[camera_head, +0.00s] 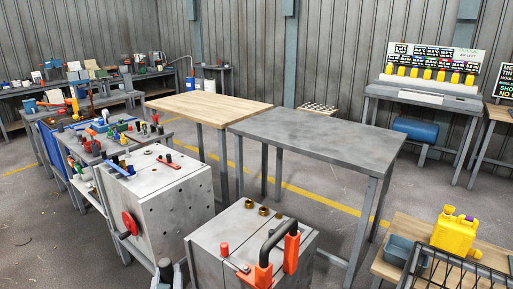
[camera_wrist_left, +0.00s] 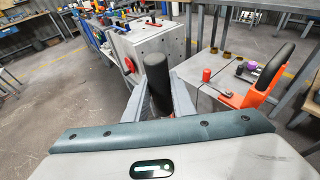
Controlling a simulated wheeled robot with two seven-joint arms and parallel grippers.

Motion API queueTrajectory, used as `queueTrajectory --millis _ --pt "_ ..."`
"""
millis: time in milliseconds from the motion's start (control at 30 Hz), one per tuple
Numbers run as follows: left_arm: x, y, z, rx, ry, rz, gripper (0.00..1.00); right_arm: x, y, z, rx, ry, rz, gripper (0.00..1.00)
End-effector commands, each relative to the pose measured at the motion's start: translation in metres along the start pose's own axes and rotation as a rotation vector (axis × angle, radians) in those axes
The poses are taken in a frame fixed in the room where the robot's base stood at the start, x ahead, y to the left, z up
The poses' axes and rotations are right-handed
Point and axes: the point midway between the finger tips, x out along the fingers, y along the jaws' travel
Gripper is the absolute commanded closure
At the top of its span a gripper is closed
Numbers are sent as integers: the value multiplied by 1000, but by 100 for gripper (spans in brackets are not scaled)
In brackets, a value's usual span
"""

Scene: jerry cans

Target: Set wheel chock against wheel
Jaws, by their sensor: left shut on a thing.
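My left gripper (camera_head: 168,280) is at the bottom edge of the head view, in front of the grey metal blocks. In the left wrist view its two fingers (camera_wrist_left: 158,100) are shut on a dark upright cylinder (camera_wrist_left: 156,72). The cylinder's top also shows in the head view (camera_head: 164,264). I cannot make out a wheel chock or a vehicle wheel in either view. A red handwheel (camera_head: 130,223) is on the side of the left grey block, and it also shows in the left wrist view (camera_wrist_left: 129,65). My right gripper is not in view.
The left grey block (camera_head: 160,205) stands beyond the gripper. A grey table (camera_head: 315,134) and a wooden table (camera_head: 208,107) stand behind. A yellow jerry can (camera_head: 454,233) stands at right.

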Motion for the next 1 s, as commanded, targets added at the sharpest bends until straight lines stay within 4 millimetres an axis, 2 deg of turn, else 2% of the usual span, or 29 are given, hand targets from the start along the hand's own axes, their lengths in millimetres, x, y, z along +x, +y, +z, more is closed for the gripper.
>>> queueTrajectory --millis 133,500,1000 --pt "7 -1 9 30 -9 -79 100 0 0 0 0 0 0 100" --pt "16 -1 15 74 -7 -230 100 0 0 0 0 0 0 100" --pt "16 0 15 80 -6 -265 100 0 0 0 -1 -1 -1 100"
